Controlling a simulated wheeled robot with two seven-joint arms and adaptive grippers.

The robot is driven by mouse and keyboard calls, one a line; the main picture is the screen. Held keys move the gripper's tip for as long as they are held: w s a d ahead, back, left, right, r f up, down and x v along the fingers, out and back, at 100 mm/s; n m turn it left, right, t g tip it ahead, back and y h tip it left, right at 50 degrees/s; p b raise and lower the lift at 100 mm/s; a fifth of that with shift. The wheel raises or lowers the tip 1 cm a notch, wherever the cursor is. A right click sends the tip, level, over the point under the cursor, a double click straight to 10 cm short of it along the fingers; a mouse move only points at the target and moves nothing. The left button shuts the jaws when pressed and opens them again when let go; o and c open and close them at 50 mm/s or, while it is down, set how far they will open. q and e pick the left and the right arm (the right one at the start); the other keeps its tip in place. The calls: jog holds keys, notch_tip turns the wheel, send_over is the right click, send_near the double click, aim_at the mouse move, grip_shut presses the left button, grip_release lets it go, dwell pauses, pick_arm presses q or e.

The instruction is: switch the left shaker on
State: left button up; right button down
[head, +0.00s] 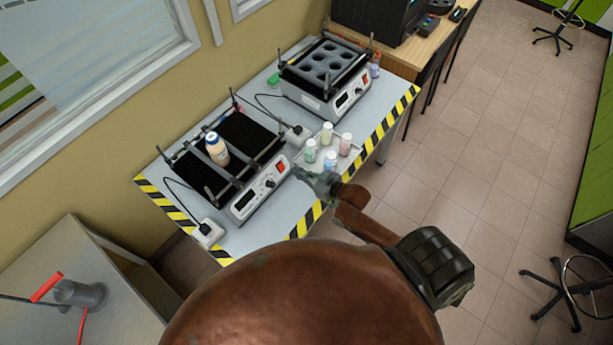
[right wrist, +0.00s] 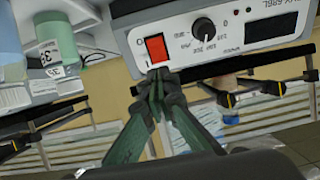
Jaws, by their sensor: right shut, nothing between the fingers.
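The left shaker (head: 236,150) has a black platform and a white front panel with a red rocker switch (head: 281,167), a knob and a small dark display. My right gripper (head: 298,173) is shut and empty, just in front of the panel's switch end. In the right wrist view its fingertips (right wrist: 160,74) are right at the edge of the red switch (right wrist: 156,50), near the end marked I. I cannot tell whether they touch it. The display (right wrist: 278,28) looks dark. My left gripper is not in view.
A second shaker (head: 326,75) with round holes stands farther back on the grey table with striped edges (head: 312,215). A tray of several capped bottles (head: 328,148) is close to the right of my right gripper. Plugs and cables (head: 208,232) lie beside the shakers.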

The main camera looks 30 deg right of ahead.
aim_at(281, 165)
jog(key=x, duration=0.6)
jog(key=shift+w, duration=0.1)
